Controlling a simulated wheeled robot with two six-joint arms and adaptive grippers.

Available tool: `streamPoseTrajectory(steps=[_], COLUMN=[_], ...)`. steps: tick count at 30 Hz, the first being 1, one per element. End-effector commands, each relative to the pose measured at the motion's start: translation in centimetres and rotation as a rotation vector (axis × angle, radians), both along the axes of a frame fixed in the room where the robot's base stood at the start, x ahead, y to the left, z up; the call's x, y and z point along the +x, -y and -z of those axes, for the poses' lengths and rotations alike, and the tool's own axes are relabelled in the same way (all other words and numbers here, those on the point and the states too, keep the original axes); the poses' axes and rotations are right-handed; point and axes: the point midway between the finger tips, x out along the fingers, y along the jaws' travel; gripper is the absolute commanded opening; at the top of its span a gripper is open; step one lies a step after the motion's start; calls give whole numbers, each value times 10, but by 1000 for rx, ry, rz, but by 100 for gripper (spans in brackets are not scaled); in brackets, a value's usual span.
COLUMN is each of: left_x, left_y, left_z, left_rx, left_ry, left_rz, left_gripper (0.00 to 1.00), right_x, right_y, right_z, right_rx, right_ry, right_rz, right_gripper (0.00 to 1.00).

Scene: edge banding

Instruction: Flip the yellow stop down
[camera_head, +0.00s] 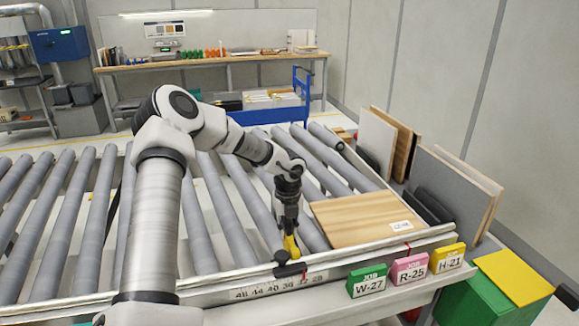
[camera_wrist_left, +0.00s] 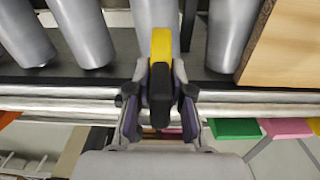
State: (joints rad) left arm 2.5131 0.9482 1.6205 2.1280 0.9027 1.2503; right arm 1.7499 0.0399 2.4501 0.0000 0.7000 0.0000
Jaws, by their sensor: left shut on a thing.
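The yellow stop (camera_head: 291,246) stands at the near rail of the roller conveyor, just left of the wooden panel. It has a yellow arm and a black end. My left gripper (camera_head: 289,238) reaches down over it from above. In the left wrist view the stop (camera_wrist_left: 161,62) lies between the two fingers of my left gripper (camera_wrist_left: 160,105), which are shut on it. The fingers partly hide its lower part in the head view. My right gripper is not in view.
The wooden panel (camera_head: 362,219) lies on the rollers to the right. Green (camera_head: 368,281), pink (camera_head: 409,268) and yellow (camera_head: 447,257) job blocks stand along the near ledge. A scale strip (camera_head: 278,287) runs along the rail. Boards lean at the right.

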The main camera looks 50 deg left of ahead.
Motion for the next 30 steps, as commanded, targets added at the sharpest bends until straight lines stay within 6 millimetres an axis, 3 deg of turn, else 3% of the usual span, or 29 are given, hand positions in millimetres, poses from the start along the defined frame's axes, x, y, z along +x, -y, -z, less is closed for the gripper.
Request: streamPoseTrajectory(steps=[1, 2, 3, 12, 16, 24, 30], left_x=[-1, -1, -1, 0, 0, 1, 0], left_y=[0, 0, 0, 0, 0, 2, 2], left_z=[2, 2, 2, 0, -12, -77, -112], left_rx=[-2, -2, -2, 0, 0, 1, 0], left_ry=[-3, -3, -3, -2, 0, 3, -2], left_rz=[0, 0, 0, 0, 0, -1, -1], left_gripper=[0, 27, 41, 42, 42, 42, 42], right_x=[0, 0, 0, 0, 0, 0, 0], right_y=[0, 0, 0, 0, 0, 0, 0], right_z=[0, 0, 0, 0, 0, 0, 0], right_rx=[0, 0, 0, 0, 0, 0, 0], right_ry=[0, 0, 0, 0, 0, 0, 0], right_rz=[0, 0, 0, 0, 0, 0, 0], right_gripper=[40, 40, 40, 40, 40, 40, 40])
